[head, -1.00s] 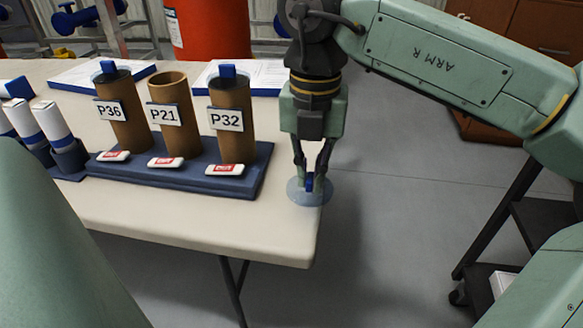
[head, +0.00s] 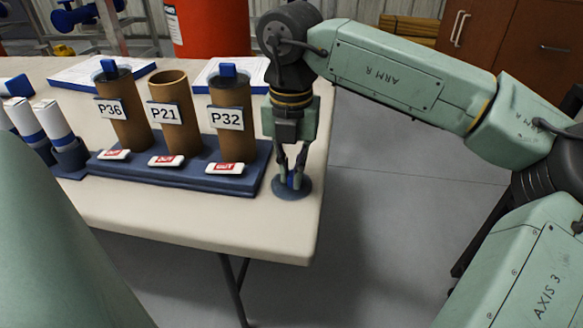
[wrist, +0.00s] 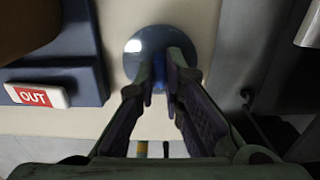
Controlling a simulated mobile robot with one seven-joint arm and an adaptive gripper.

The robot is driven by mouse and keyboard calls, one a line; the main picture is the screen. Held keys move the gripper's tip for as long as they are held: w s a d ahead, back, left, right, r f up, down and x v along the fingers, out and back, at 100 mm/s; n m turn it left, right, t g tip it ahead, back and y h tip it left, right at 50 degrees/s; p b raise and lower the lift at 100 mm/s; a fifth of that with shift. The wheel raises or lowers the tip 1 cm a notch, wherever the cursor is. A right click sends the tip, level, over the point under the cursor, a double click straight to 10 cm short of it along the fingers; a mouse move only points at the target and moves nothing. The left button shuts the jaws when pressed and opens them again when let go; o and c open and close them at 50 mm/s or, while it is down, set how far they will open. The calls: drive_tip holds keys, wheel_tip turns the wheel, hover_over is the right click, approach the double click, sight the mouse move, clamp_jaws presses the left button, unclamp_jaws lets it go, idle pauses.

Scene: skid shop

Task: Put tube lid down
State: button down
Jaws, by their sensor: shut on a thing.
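My gripper (head: 292,177) is shut on the blue knob of a round blue tube lid (head: 279,188), at the right end of the table. In the wrist view the lid (wrist: 133,66) shows as a disc beyond my fingers (wrist: 167,85). It is over the table top close to the right edge; I cannot tell whether it touches the table. The open brown tube P21 (head: 183,137) has no lid. Tubes P36 (head: 130,133) and P32 (head: 237,143) have lids with blue knobs.
The tubes stand on a blue rack (head: 190,181) with red and white OUT tags (head: 224,168) in front; it lies just left of my gripper. The table (head: 200,222) is bare along its front. White rolls (head: 54,124) stand at the left. Papers (head: 103,74) lie behind.

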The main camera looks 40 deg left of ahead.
sight(291, 174)
drive_tip(key=c, duration=1.7)
unclamp_jaws()
drive_tip(key=shift+f, duration=0.15)
wheel_tip(291, 174, up, 12)
drive_tip(key=p, duration=0.1)
drive_tip(key=shift+r, duration=0.2)
drive_tip(key=shift+s, duration=0.1)
